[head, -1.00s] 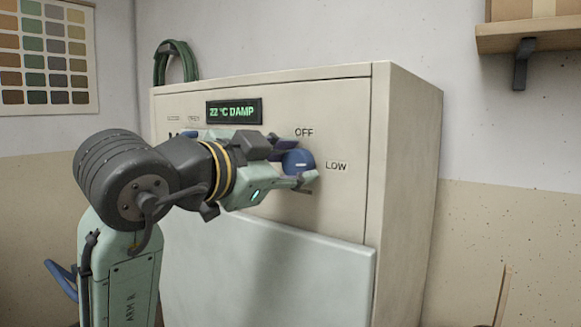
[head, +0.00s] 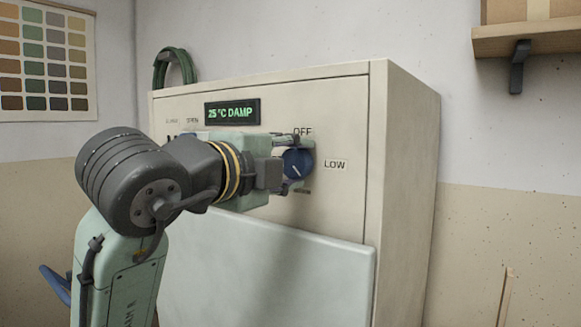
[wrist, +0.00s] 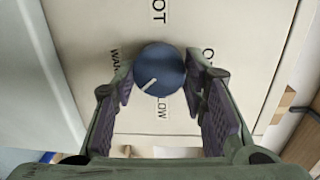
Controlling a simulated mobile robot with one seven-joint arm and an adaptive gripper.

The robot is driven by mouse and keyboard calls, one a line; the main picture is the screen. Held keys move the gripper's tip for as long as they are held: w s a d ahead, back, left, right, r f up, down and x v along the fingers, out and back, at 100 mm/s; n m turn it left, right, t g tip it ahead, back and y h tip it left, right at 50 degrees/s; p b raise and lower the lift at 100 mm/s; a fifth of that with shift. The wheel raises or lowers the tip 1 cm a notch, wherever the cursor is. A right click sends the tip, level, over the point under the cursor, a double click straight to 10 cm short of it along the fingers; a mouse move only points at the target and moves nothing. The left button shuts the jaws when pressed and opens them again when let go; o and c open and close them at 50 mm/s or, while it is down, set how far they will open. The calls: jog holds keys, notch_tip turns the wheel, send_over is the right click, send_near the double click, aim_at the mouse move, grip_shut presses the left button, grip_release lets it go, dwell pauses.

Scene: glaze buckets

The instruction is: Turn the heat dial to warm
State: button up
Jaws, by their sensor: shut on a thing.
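The round blue heat dial (head: 297,164) is on the front of a cream cabinet. It also shows in the wrist view (wrist: 160,70), with a white pointer line. The line points between LOW and WARM, lower right in the head view and lower left in the wrist view. My gripper (head: 295,162) is shut on the dial, one finger on each side. In the wrist view, the WARM label (wrist: 115,64) is at left, the LOW label (wrist: 162,108) below, partly covered by the dial. In the head view my gripper hides the left side of the dial.
The cabinet display (head: 232,112) reads 25 °C DAMP. A pale panel (head: 290,275) covers the cabinet's lower front. A green coiled hose (head: 174,68) hangs behind the cabinet. A shelf with a box (head: 525,38) is at upper right.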

jog(key=m, duration=0.4)
jog(key=shift+f+b, duration=0.1)
jog(key=shift+b, duration=0.3)
jog(key=shift+m+t, duration=0.3)
jog(key=shift+m, duration=1.7)
jog(key=o, duration=1.2)
jog(key=shift+c, duration=0.2)
jog(key=v, duration=1.2)
